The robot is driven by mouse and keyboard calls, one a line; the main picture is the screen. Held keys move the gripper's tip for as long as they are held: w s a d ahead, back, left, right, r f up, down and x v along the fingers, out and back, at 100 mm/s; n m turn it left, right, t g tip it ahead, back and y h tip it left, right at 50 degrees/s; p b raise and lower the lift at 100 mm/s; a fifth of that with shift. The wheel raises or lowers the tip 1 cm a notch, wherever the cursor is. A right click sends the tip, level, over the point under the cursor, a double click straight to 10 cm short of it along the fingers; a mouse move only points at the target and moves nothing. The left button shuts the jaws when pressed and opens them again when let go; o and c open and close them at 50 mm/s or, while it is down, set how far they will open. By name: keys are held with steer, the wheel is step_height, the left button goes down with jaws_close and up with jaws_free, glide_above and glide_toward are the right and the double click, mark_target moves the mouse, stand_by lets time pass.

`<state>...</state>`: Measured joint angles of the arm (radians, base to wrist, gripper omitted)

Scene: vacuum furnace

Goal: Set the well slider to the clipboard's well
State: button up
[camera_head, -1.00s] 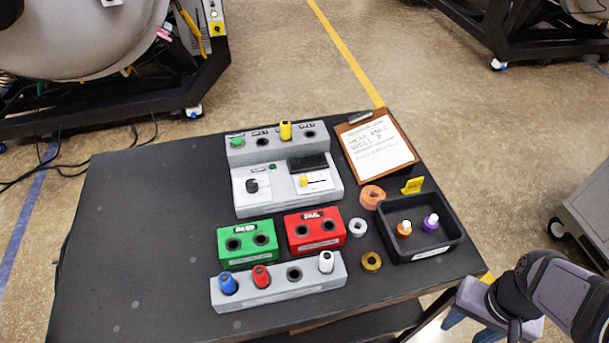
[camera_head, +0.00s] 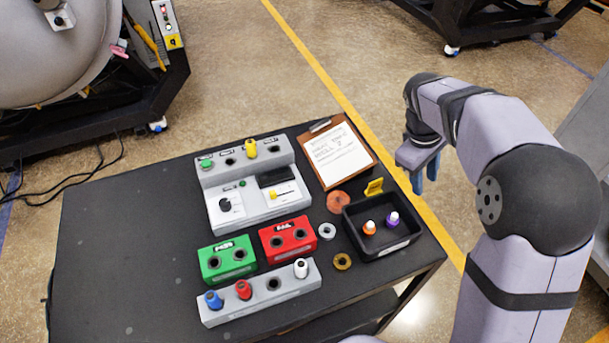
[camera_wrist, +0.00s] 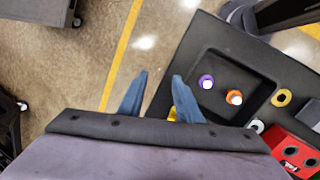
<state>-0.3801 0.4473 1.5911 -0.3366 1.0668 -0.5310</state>
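The grey console (camera_head: 240,212) stands at the back of the black table. Its yellow slider knob (camera_head: 273,195) sits on a white panel below a dark display (camera_head: 275,177), toward the left of its slot. The clipboard (camera_head: 335,150) lies right of the console; its handwriting is small and seems to include "WELL 2", though the digit is blurred. My gripper (camera_head: 426,184) hangs beyond the table's right edge, right of the clipboard and well away from the slider. In the wrist view my gripper (camera_wrist: 159,75) has its blue fingers apart, with nothing between them. The console is outside the wrist view.
A black tray (camera_head: 408,243) holds orange and purple vials, with a yellow tag behind it. Green (camera_head: 228,262) and red (camera_head: 288,240) blocks and a grey vial rack (camera_head: 262,302) stand in front of the console. Several rings lie near the tray. The table's left side is clear.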

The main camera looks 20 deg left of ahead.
steer(key=s+a+r+m+y+p, duration=0.1)
steer(key=a, duration=0.7)
steer(key=s+a+r, duration=0.1)
steer(key=s+a, duration=0.1)
steer(key=a, duration=0.6)
steer(key=m+g+y+p, duration=0.2)
glide_above(273, 192)
steer(key=shift+a+r, duration=0.2)
steer(key=shift+r, duration=0.15)
steer(key=shift+d+f+p, duration=0.1)
steer(key=shift+f+p, duration=1.2)
steer(key=shift+f, duration=2.35)
steer(key=shift+c, duration=0.7)
